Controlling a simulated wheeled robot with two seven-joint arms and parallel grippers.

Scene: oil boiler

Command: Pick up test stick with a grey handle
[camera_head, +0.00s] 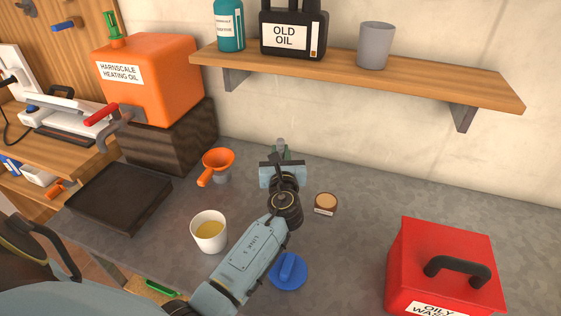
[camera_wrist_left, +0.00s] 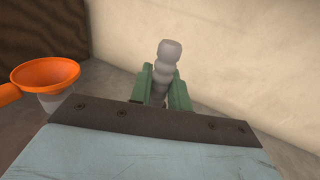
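The test stick's grey handle (camera_wrist_left: 165,62) stands up between the two green fingers of my left gripper (camera_wrist_left: 160,88) in the left wrist view. The fingers lie close against both sides of the handle, and its rounded top rises above them. In the head view my left gripper (camera_head: 281,153) is over the back of the grey counter near the wall, with the grey handle tip (camera_head: 280,143) just showing. The gripper and wrist hide the lower part of the stick. My right gripper is not in view.
An orange funnel (camera_head: 217,162) and a white cup of yellow liquid (camera_head: 209,231) stand left of my arm. A small round jar (camera_head: 326,203) is to its right, a blue lid (camera_head: 288,271) below. A red box (camera_head: 444,270) stands front right. A wooden shelf (camera_head: 420,84) hangs above.

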